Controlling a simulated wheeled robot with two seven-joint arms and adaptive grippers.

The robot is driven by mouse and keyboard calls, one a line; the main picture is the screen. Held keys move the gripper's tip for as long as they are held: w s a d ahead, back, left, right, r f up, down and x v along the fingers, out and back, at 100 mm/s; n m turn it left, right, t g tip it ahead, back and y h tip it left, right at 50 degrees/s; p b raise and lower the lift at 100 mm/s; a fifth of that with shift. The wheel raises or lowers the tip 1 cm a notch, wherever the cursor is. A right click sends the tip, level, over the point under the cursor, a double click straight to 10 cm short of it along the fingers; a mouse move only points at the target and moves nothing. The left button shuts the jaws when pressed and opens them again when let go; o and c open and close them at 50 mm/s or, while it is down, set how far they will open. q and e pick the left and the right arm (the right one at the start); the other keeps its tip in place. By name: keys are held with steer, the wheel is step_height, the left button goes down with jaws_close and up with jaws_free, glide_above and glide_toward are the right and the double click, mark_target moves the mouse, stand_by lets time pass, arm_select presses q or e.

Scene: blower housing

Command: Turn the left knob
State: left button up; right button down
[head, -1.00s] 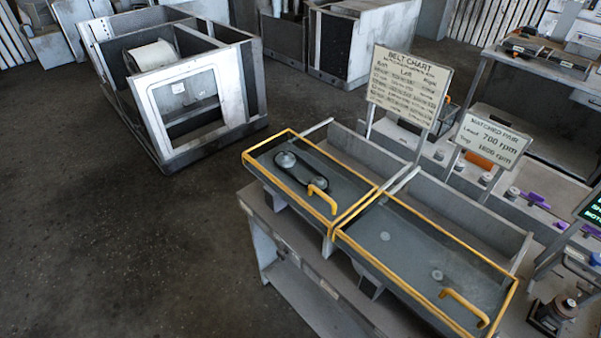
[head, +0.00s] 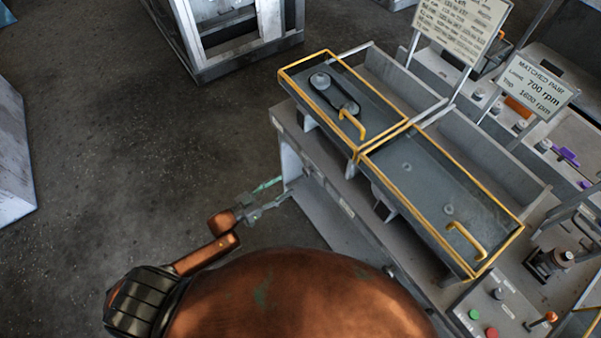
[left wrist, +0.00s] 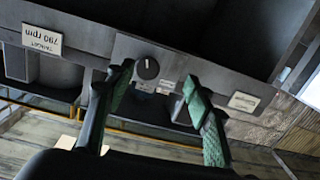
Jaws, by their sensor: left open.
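In the left wrist view a round dark knob (left wrist: 147,68) with a white pointer line sits on a light plate on a grey panel. My left gripper (left wrist: 158,82) is open, with its two green-tipped fingers on either side of the knob's position in the picture. The knob lies nearer the left finger; I cannot tell whether it touches. In the head view my left gripper (head: 275,193) is at the front left end of the bench (head: 345,215). I cannot make out the knob there. My right gripper is out of view.
An upside-down "TARGET 790 rpm" label (left wrist: 42,39) is left of the knob in the wrist view. Two yellow-rimmed trays (head: 440,190) top the bench, the left with a belt on pulleys (head: 335,92). A belt chart (head: 458,28) stands behind.

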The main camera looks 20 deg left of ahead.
mark_target(305, 172)
arm_select(q)
steer(key=shift+h, duration=0.4)
steer(key=w+d, duration=0.1)
steer(key=w+d+r, duration=0.1)
steer(key=w+d, duration=0.1)
steer(key=w+d+r, duration=0.1)
steer(key=w+d, duration=0.1)
steer(key=shift+d+r, duration=0.1)
steer(key=shift+r, duration=0.1)
steer(key=shift+w+d, duration=0.4)
steer(key=shift+w, duration=0.1)
steer(key=shift+c, duration=0.4)
steer(key=c, duration=1.1)
steer(key=shift+m, duration=0.4)
